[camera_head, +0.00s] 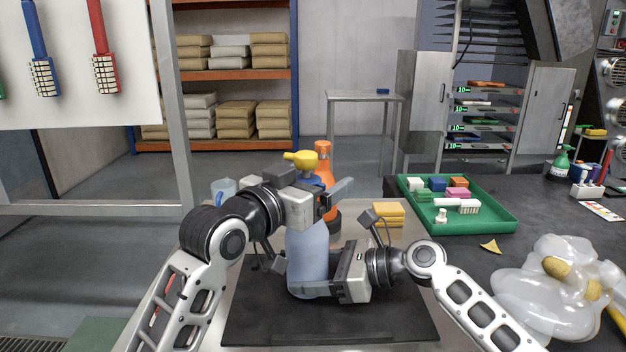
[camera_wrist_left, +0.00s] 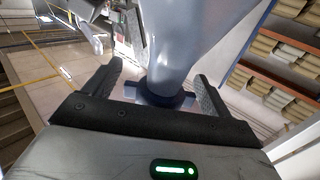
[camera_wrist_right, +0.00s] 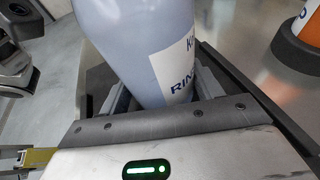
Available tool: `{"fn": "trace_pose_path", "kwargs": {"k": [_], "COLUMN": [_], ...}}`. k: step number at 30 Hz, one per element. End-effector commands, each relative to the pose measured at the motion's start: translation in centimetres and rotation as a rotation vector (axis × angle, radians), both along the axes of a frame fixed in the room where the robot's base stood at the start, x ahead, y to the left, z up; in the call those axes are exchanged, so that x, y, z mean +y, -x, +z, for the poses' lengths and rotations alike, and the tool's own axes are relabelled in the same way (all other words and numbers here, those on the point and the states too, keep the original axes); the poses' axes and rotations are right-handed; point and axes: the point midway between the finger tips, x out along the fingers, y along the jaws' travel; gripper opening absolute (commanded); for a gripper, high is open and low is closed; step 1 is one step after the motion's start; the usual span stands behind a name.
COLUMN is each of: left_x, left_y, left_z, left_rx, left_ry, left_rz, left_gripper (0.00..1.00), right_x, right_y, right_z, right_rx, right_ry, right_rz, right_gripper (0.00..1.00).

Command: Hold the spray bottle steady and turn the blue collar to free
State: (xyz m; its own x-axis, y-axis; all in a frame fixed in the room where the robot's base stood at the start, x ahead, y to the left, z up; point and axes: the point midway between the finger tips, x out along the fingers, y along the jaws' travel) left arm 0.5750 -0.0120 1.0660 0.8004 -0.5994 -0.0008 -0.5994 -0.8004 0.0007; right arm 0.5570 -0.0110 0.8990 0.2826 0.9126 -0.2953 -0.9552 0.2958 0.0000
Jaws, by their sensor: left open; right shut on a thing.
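The spray bottle stands upright on a dark mat (camera_head: 250,322), with a pale blue-grey body (camera_head: 307,255) and a yellow spray head (camera_head: 301,159). My right gripper (camera_head: 308,284) is shut around the lower body; the right wrist view shows the body (camera_wrist_right: 135,45) and its white label between the fingers. My left gripper (camera_head: 318,192) is open at the neck, just below the spray head. The left wrist view shows the dark blue collar (camera_wrist_left: 160,96) between its spread fingers, with a gap on each side. In the head view the left gripper mostly hides the collar.
An orange spray bottle (camera_head: 324,160) stands close behind. Yellow sponges (camera_head: 388,214) lie right of it. A green tray (camera_head: 490,222) with small blocks and a brush is farther right. A clear plastic bag (camera_head: 545,295) with yellow items lies at the front right.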

Motion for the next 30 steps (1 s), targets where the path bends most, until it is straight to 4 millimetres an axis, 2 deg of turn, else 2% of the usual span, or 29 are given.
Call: {"fn": "trace_pose_path", "kwargs": {"k": [4, 5, 9, 10, 30], "left_x": [-0.01, -0.01, 0.01, 0.01, 0.20], "left_y": [0.02, 0.02, 0.03, 0.03, -0.09], "left_z": [0.02, 0.02, 0.02, 0.02, -0.03], "left_rx": [0.000, -0.001, -0.001, -0.001, 0.002], "left_ry": [0.000, 0.001, 0.001, 0.001, 0.001], "left_rz": [0.000, 0.000, 0.000, 0.000, 0.125], "left_gripper": [0.84, 0.81, 0.42, 0.39, 0.39], "right_x": [0.05, 0.05, 0.05, 0.05, 0.07], "right_y": [0.02, 0.02, 0.03, 0.03, 0.03], "right_z": [0.04, 0.04, 0.04, 0.04, 0.04], "right_rx": [-0.001, -0.001, -0.001, -0.001, 0.000], "right_ry": [-0.001, -0.001, -0.001, -0.001, -0.001], "right_rz": [0.001, 0.001, 0.001, 0.001, 0.001], "right_gripper": [0.52, 0.52, 0.52, 0.52, 0.52]}}
